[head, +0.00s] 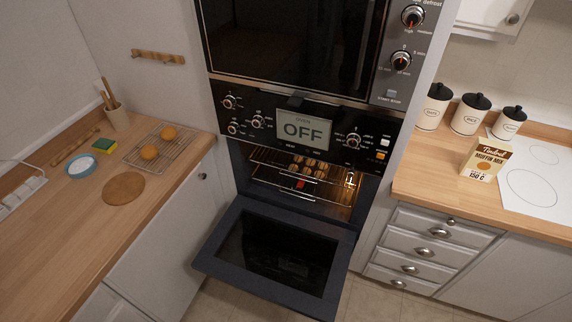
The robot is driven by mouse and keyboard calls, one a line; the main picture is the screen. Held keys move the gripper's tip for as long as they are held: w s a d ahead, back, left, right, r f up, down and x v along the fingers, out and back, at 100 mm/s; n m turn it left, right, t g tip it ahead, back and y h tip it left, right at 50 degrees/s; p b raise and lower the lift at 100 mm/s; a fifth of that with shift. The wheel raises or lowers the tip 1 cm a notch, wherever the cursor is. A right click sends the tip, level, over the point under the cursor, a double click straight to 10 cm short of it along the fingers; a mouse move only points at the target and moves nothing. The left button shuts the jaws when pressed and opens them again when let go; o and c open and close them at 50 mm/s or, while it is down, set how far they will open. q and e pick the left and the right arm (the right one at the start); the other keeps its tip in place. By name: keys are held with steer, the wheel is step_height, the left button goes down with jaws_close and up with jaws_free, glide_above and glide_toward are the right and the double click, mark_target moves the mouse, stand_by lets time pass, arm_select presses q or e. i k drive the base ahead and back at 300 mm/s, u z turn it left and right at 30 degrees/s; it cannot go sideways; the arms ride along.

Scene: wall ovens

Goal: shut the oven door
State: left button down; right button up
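The oven door (225,262) hangs wide open in the head view, folded down toward me below the lit oven cavity (345,193). It is a dark blue-grey frame with a dark glass window. Inside the oven, wire racks (265,157) hold several small brown baked pieces (308,163). The oven's display (302,129) reads OFF. Neither of my grippers shows in the head view.
A microwave (300,45) sits above the oven. The left counter (60,235) holds a cooling rack, a round board, a bowl and a sponge. The right counter (425,180) holds canisters and a muffin mix box (486,159). Drawers (440,233) stand right of the door. Floor shows below.

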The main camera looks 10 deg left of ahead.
mark_target(292, 261)
steer(key=z, duration=0.35)
steer(key=k, duration=0.95)
steer(key=u, duration=0.65)
